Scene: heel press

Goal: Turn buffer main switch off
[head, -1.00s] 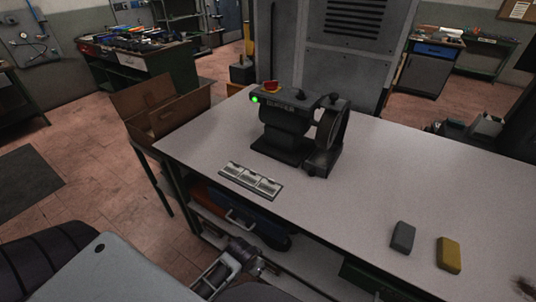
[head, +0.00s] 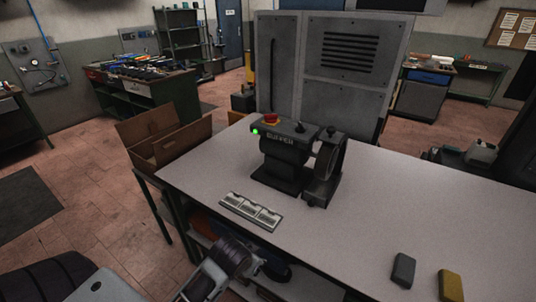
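The buffer (head: 287,155) is a dark bench machine with a wheel on its right side. It stands on the pale workbench (head: 375,213). On its top are a red button (head: 270,119) at the left and a small dark knob or lever (head: 300,127) to the right. A green light (head: 254,132) glows at its left front corner. My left gripper (head: 254,268) is low in the picture, in front of the bench's near edge and well short of the buffer. Its fingers are small and partly hidden, so its opening does not show. My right gripper is not in view.
A flat plate with several light pieces (head: 251,210) lies before the buffer. A grey block (head: 403,270) and a yellow block (head: 450,285) lie at the near right. An open cardboard box (head: 165,140) is left of the bench. A large grey cabinet (head: 335,75) stands behind.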

